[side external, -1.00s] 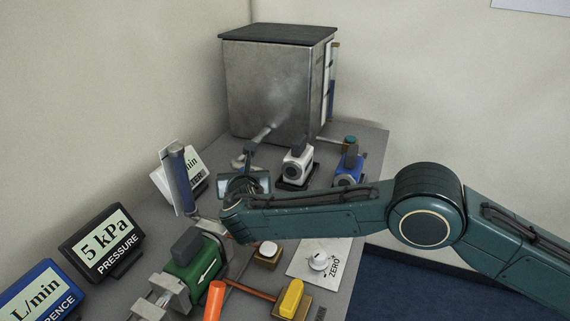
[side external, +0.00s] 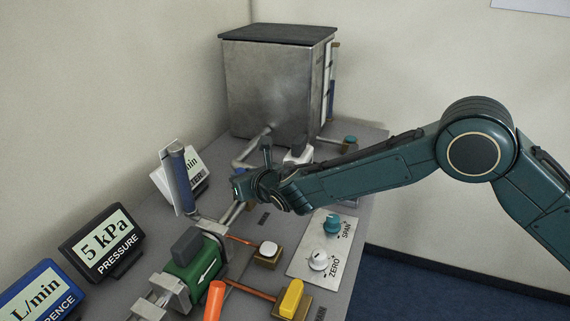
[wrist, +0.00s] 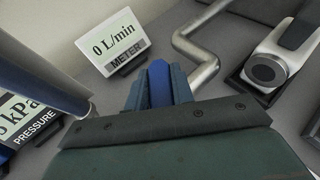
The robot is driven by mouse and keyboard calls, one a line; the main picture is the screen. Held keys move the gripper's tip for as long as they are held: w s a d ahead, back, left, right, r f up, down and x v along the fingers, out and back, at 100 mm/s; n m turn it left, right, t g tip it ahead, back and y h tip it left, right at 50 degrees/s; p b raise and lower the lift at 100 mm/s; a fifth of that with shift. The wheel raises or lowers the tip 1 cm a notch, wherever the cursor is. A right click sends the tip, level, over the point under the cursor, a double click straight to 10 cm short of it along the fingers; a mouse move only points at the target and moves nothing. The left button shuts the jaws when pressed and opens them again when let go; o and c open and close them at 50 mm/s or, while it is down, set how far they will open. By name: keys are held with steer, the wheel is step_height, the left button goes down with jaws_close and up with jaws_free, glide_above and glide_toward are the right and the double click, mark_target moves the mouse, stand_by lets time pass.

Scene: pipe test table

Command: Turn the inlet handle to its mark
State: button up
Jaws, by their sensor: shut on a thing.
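My gripper (wrist: 158,90) is shut on a blue handle (wrist: 158,80), which shows between its two fingers in the wrist view. No label on this handle can be read, so I cannot tell from the pictures that it is the inlet handle. In the side external view my gripper (side external: 241,187) is low over the table, just right of the upright blue-grey cylinder. My wrist hides most of the held handle there. No turn mark for the handle can be made out.
The meter display (wrist: 113,45) reads 0 L/min; the pressure display (side external: 103,243) reads 5 kPa. A bent metal pipe (wrist: 205,68) and a white valve (wrist: 275,68) are close by. The upright cylinder (side external: 181,180), green valve (side external: 195,265) and knob plate (side external: 300,265) stand nearer the front.

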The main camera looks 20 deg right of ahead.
steer(key=shift+n+g+y, duration=0.3)
steer(key=shift+n+y, duration=0.3)
steer(key=o, duration=1)
steer(key=shift+s+r, duration=0.1)
steer(key=shift+s, duration=0.05)
steer(key=shift+v, duration=6.75)
